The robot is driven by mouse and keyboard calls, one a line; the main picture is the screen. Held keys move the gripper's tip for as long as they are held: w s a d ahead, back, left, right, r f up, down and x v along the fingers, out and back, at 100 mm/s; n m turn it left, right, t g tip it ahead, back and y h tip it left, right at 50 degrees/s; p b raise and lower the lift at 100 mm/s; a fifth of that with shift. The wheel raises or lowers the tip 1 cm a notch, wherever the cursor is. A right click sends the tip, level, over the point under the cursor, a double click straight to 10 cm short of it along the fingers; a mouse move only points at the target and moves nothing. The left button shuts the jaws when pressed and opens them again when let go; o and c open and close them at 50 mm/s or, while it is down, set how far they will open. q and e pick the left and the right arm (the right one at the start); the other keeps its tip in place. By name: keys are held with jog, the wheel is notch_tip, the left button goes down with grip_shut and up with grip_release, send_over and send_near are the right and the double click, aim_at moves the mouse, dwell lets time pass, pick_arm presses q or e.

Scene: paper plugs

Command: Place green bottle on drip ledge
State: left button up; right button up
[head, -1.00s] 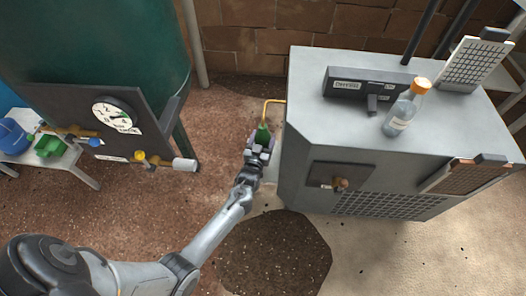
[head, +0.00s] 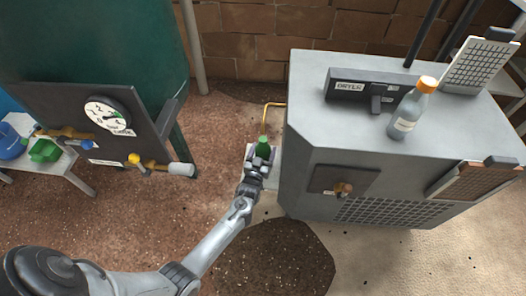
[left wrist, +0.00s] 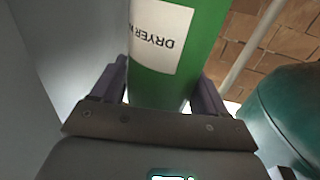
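The green bottle (head: 263,143) is upright in my left gripper (head: 259,161), to the left of the grey dryer cabinet. In the left wrist view the bottle (left wrist: 170,45) fills the gap between the two fingers of my left gripper (left wrist: 162,88), which is shut on it. Its white label reads "DRYER" and appears upside down. A pale flat surface (head: 273,182), which looks like the drip ledge, shows low beside the cabinet, partly hidden by the gripper. I cannot tell whether the bottle's base touches it. My right gripper is not in view.
The grey cabinet (head: 300,160) stands close on the right, with a clear orange-capped bottle (head: 408,110) on top. A yellow pipe (head: 272,104) bends behind the green bottle. A green tank (head: 90,40) with a gauge stands left. A dark floor patch (head: 275,262) lies in front.

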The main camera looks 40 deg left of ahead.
pick_arm(q)
jog(key=o, duration=0.3)
jog(key=shift+r, duration=0.1)
jog(key=shift+r, duration=0.15)
jog(key=shift+s+d+p, duration=0.2)
jog(key=shift+s+p, duration=0.15)
jog(key=shift+p, duration=0.1)
jog(key=s+d+r+m+g+h+p, duration=0.1)
jog(key=s+d+r+m+g+h, duration=0.1)
jog(key=s, duration=0.9)
jog(key=s+d+r+m+g+h+p, duration=0.2)
jog(key=s+d+r+g, duration=0.3)
jog(key=s+d, duration=0.3)
jog(key=s+d+r+m+g+h+p, duration=0.2)
jog(key=s+d+r+g+h, duration=0.1)
jog(key=s, duration=1.1)
jog(key=d+r+g, duration=0.1)
jog(key=d+g, duration=0.1)
jog(key=d, duration=0.1)
jog(key=shift+r+m+g+h, duration=0.2)
jog(key=shift+m+g+h, duration=0.1)
jog(key=shift+m+g, duration=0.1)
